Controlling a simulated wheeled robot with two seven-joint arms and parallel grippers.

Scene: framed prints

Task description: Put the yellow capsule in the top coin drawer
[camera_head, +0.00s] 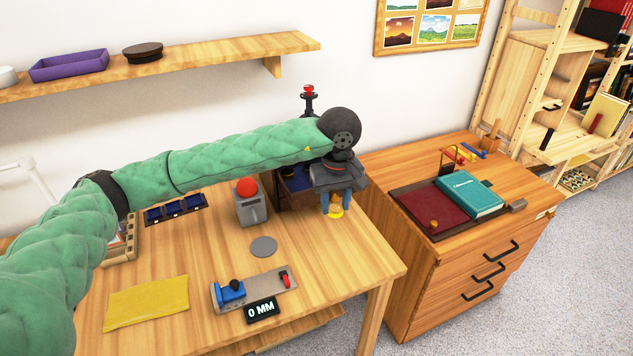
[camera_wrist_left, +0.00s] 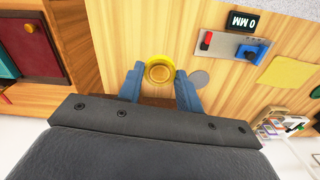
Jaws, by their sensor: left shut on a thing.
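My left gripper (camera_head: 335,204) is shut on the yellow capsule (camera_head: 336,212), its blue fingers on either side. It is above the back right part of the wooden desk. In the left wrist view the round yellow capsule (camera_wrist_left: 159,70) sits between the two fingertips (camera_wrist_left: 160,83). A small dark brown cabinet (camera_head: 284,196) stands behind the gripper, mostly hidden by my arm and wrist; I take it to hold the coin drawers. I cannot tell whether its top drawer is open. A dark brown strip shows behind the fingers in the left wrist view. My right gripper is out of view.
A grey box with a red ball (camera_head: 247,188) stands left of the cabinet. A grey disc (camera_head: 263,247), a measuring device (camera_head: 253,288) and a yellow cloth (camera_head: 147,302) lie on the desk. A wooden chest (camera_head: 450,265) with a teal book (camera_head: 469,194) stands right. The desk's front right is clear.

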